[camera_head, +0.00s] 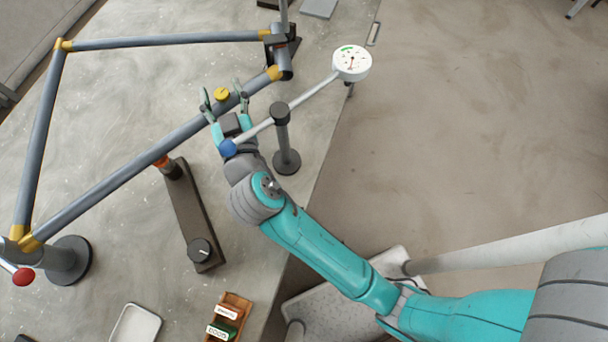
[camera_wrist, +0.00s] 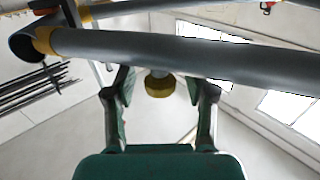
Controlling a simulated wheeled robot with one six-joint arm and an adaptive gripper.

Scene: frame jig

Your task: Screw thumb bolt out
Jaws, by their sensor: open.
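The thumb bolt (camera_head: 221,95) is a small yellow knob on the grey lower frame tube (camera_head: 130,177). In the wrist view the yellow thumb bolt (camera_wrist: 159,87) shows at the end of a short grey shank against the frame tube (camera_wrist: 200,54). My gripper (camera_head: 223,91) is open, with one green finger on each side of the knob. In the wrist view my gripper (camera_wrist: 160,83) has its fingertips near the tube, with visible gaps between both fingers and the knob. The bolt's thread is hidden.
A white dial gauge (camera_head: 352,63) sits on a rod that passes close to my wrist, beside a dark post (camera_head: 283,135). A dark bar with a knob (camera_head: 195,220) lies below the tube. A white tray (camera_head: 136,325) and a brown labelled box (camera_head: 229,315) are near the edge.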

